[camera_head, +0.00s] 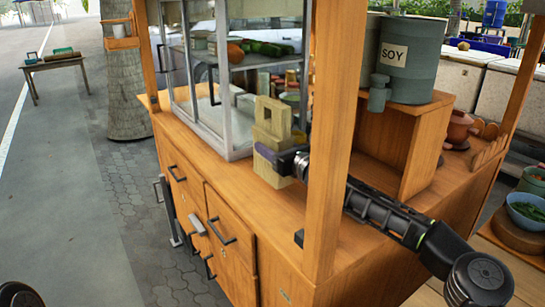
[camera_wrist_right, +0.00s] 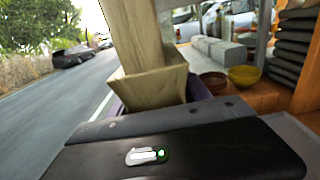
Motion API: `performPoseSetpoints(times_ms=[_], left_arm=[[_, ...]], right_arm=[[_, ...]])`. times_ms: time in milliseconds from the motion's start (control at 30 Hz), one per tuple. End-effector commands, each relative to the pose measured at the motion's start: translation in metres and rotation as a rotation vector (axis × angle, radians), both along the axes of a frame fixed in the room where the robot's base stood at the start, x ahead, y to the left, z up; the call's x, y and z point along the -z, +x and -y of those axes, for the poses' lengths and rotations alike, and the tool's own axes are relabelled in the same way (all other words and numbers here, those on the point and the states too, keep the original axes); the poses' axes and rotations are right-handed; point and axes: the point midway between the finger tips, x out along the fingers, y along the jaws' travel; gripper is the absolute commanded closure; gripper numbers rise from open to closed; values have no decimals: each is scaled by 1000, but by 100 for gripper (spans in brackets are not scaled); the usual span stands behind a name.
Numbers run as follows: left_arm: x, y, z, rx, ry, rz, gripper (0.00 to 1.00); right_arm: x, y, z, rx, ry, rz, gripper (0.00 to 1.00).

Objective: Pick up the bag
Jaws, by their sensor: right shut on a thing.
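The bag (camera_head: 271,120) is tan, with an upright top part that has an opening in it. It stands upright over the wooden cart counter, beside the glass case. My right gripper (camera_head: 284,161) reaches in from the right behind the wooden post and is shut on the lower part of the bag. In the right wrist view the bag (camera_wrist_right: 150,82) rises just beyond the gripper's dark body, which hides its base. I cannot tell whether the bag touches the counter.
A wooden post (camera_head: 335,130) stands close in front of my right arm. The glass case (camera_head: 225,90) is left of the bag. A green SOY container (camera_head: 408,60) stands on a wooden box shelf (camera_head: 420,140) to the right. Bowls (camera_wrist_right: 243,76) sit on the counter.

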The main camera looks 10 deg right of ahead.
Motion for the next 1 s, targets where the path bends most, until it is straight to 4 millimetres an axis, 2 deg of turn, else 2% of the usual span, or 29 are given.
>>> performPoseSetpoints(times_ms=[33, 133, 300, 1000], left_arm=[[-5, 0, 0, 0, 0, 0, 22], [-9, 0, 0, 0, 0, 0, 22], [-12, 0, 0, 0, 0, 0, 22], [-12, 0, 0, 0, 0, 0, 22]], right_arm=[[-16, 0, 0, 1, -5, 4, 100], [-33, 0, -1, 0, -3, 5, 100], [-47, 0, 0, 1, -1, 1, 100], [-48, 0, 0, 0, 1, 1, 100]])
